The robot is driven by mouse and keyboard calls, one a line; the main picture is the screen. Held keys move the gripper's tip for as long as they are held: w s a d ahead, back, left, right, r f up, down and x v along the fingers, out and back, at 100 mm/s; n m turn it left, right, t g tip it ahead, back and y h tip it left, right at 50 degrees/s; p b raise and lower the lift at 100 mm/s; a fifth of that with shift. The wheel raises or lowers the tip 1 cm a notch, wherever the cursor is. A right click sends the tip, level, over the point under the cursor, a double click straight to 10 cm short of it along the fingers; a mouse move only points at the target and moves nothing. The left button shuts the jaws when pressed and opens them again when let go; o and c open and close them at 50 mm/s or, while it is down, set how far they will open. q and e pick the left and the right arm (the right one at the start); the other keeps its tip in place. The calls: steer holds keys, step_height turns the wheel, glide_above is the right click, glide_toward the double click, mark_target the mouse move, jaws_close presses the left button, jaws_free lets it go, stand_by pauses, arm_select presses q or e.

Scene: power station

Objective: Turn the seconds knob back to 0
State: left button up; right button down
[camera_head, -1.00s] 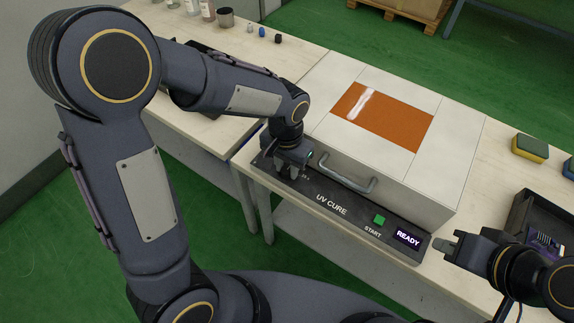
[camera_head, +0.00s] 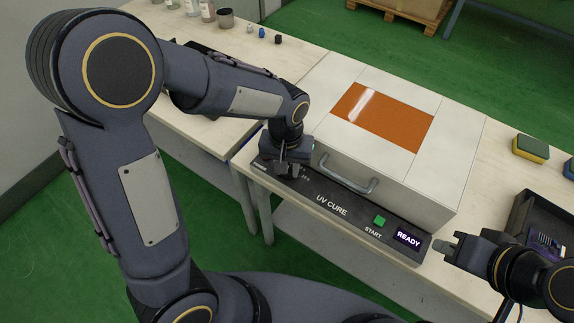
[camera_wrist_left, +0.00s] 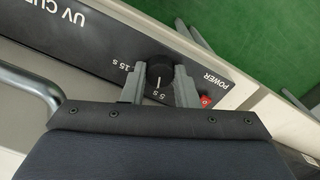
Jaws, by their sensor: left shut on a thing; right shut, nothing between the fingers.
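The black seconds knob (camera_wrist_left: 161,76) is on the UV CURE control panel (camera_head: 328,204). Its white pointer line points toward the "5 s" mark in the left wrist view; a "15 s" mark shows to the left of it. Any 0 mark is not visible. My left gripper (camera_wrist_left: 160,88) is shut on the knob, one finger on each side; in the head view the gripper (camera_head: 285,170) hides most of the knob. My right gripper (camera_head: 446,247) is shut and empty beside the panel's right end.
The panel has a green START button (camera_head: 379,221), a display (camera_head: 408,239) reading READY and a red power switch (camera_wrist_left: 204,101). A drawer handle (camera_head: 346,178) on the white box is close to my left gripper. A dark tray (camera_head: 540,225) stands at the right.

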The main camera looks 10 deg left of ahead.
arm_select(q)
steer(key=o, duration=1)
steer(key=shift+a+r+p, duration=0.1)
steer(key=shift+r+p, duration=0.35)
steer(key=shift+r, duration=3.45)
